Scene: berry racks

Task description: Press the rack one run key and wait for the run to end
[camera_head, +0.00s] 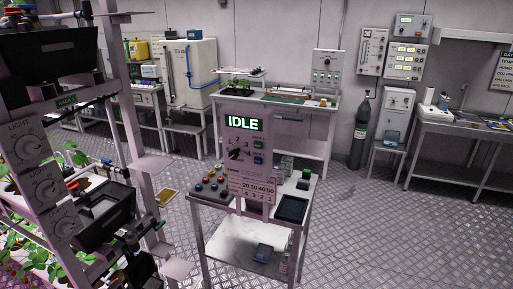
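A grey control panel (250,180) stands upright above a small cart in the middle of the view. Its screen (244,124) reads IDLE in green letters. Below the screen are a dark dial (236,154) with numbers around it and two small keys at its right, an upper key (258,145) and a lower key (258,160). Their labels are too small to read surely, so I cannot tell which is the rack one run key. I see nothing clearly identifiable as either of my grippers, and nothing touches the keys.
A plant rack (112,80) with light dials and dark boxes fills the left side. A gas cylinder (361,135) stands behind. The floor at right is clear.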

